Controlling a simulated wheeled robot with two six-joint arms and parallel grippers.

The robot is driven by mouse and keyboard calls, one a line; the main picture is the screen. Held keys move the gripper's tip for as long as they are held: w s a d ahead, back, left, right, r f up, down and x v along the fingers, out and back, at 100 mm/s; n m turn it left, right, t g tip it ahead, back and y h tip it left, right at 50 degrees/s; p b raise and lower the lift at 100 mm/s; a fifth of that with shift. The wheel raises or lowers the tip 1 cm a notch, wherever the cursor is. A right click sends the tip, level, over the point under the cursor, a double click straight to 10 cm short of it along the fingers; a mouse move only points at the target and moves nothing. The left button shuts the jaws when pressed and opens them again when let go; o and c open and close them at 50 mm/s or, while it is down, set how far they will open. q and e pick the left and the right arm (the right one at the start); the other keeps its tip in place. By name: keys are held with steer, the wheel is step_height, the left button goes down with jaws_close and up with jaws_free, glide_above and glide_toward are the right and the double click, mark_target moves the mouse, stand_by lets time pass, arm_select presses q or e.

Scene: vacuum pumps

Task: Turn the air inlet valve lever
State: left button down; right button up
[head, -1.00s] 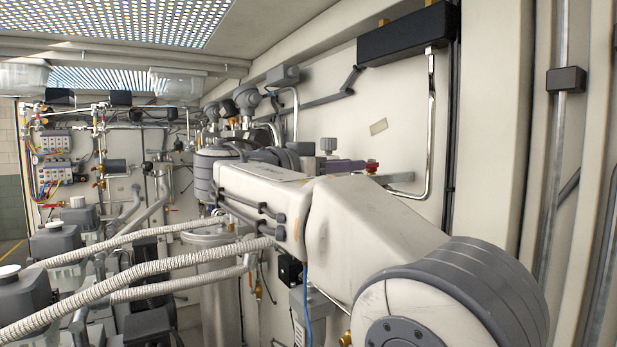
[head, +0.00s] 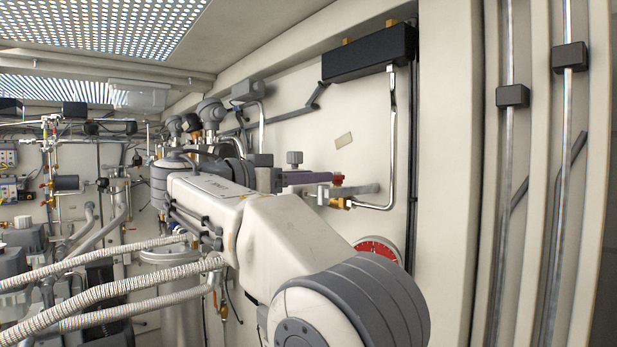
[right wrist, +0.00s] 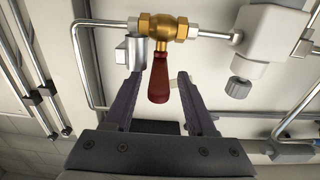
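The air inlet valve is a brass body (right wrist: 163,27) on a thin steel pipe, with a dark red lever (right wrist: 159,80) hanging down from it in the right wrist view. My right gripper (right wrist: 159,88) is open, with one dark finger on each side of the lever and gaps showing on both sides. In the head view the red lever (head: 338,180) shows at the tip of my right gripper (head: 318,178), with the brass valve (head: 340,203) just below. My left gripper is not in view.
A steel pipe (head: 391,140) runs down from a black box (head: 370,53) on the wall, right of the valve. A grey knob (right wrist: 238,87) sits beside the valve. A red round dial (head: 378,248) is below. Ribbed hoses (head: 120,290) cross the lower left.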

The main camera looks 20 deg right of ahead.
steer(key=shift+s+a+f, duration=0.15)
steer(key=shift+a, duration=0.35)
steer(key=b+v, duration=0.1)
steer(key=v, duration=0.8)
steer(key=shift+a, duration=0.2)
steer(key=shift+s, duration=0.15)
step_height(320, 180, down, 23)
steer(key=a+n+t+y+b, duration=0.1)
steer(key=n+y+b, duration=0.3)
steer(key=n+y, duration=0.8)
steer(key=s+f+n+g+y+b, duration=0.3)
steer(key=s+f+n+g+y, duration=0.2)
steer(key=s+f, duration=2.2)
steer(key=s+n+g, duration=0.1)
steer(key=n+g, duration=0.1)
steer(key=n, duration=0.2)
steer(key=shift+a+f+y, duration=0.15)
steer(key=shift+a+y, duration=0.15)
steer(key=shift+y, duration=0.1)
